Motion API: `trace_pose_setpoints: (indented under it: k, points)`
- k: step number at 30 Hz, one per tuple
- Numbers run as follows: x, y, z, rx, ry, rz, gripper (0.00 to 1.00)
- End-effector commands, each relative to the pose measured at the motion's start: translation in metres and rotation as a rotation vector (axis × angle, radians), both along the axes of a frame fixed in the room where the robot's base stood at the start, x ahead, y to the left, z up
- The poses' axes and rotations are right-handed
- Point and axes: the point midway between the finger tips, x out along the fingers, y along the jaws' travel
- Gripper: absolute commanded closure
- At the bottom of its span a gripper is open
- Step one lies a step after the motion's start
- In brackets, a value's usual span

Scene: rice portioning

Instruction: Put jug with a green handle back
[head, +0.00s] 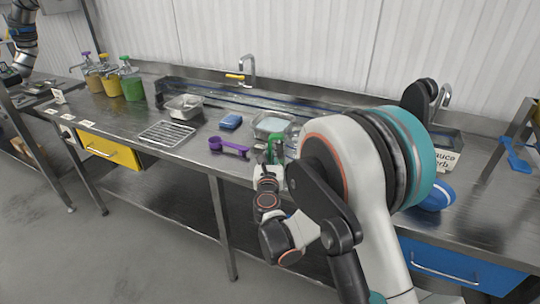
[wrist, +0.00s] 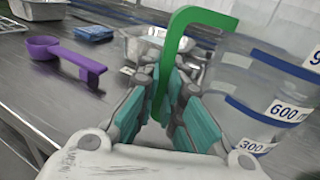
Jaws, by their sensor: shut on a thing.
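The jug's green handle (wrist: 164,75) stands between the teal pads of my gripper (wrist: 165,95) in the wrist view. My gripper is shut on it. The jug's clear body (wrist: 245,85) fills the right side of that view, with blue bands and white labels reading 300 and 600. In the head view the green handle (head: 275,148) shows at the counter's front, just above my gripper (head: 269,165). My arm hides much of the jug there. I cannot tell whether the jug touches the counter.
A purple scoop (head: 229,147) and a blue cloth (head: 231,121) lie left of the jug. A wire rack (head: 167,133), a metal pan (head: 184,106) and several dispensers (head: 131,86) stand further left. A blue ball-like item (head: 438,197) is at right.

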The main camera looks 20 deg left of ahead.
Motion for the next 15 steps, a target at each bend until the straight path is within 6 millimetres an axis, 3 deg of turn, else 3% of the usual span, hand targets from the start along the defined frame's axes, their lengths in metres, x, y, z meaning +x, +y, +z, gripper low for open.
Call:
trace_pose_setpoints:
  k: [4,6,8,15]
  points:
    - [0.0001,0.0001,-0.0035,0.000,0.000,0.000,1.00]
    - [0.0001,0.0000,-0.0029,0.000,0.000,0.000,0.81]
    - [0.0001,0.0000,-0.0026,0.000,0.000,0.000,0.73]
    - [0.0002,0.0001,-0.0025,0.000,0.000,0.000,0.73]
